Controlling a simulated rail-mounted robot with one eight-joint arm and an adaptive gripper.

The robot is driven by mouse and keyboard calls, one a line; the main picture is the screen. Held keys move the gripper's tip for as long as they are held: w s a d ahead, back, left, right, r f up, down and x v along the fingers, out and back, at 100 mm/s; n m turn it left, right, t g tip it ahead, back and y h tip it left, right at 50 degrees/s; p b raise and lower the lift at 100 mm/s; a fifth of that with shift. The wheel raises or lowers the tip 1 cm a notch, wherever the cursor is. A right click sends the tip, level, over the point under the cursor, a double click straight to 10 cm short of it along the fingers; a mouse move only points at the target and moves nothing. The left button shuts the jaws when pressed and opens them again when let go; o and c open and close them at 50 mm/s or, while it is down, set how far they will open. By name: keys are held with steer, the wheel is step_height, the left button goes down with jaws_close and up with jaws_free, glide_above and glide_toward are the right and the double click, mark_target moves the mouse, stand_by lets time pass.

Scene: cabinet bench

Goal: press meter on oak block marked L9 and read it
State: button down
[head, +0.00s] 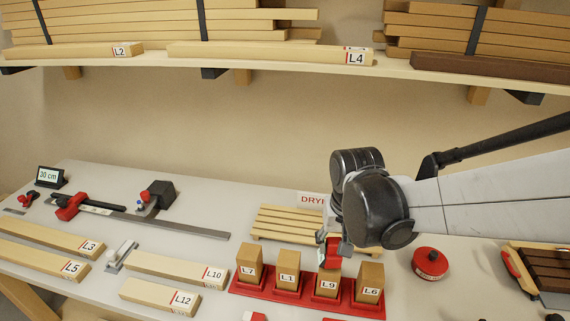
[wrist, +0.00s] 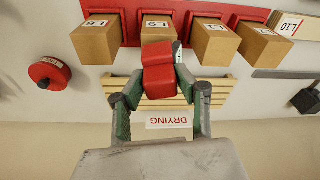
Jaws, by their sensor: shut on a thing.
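The oak block marked L9 (head: 327,287) stands upright in a red rack (head: 248,290), between the blocks marked L1 (head: 287,270) and L6 (head: 370,284). My gripper (head: 334,240) is shut on a red meter (head: 331,249) at the top of L9. In the wrist view the meter (wrist: 158,72) sits between the green-padded fingers and partly covers L9 (wrist: 157,30). Whether the meter touches the wood cannot be told. Its display is not readable in either view.
The block marked L7 (head: 248,264) stands at the rack's left end. A slatted drying rack (head: 290,222) lies behind. A round red object (head: 430,263) lies to the right. Loose boards such as L10 (head: 176,268) lie left. A shelf with stacked boards (head: 255,52) hangs above.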

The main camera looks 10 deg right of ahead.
steer(key=shift+f+b, duration=0.6)
stand_by(2.0)
steer(key=shift+r+p, duration=2.65)
steer(key=shift+r, duration=0.9)
steer(key=shift+a, duration=0.1)
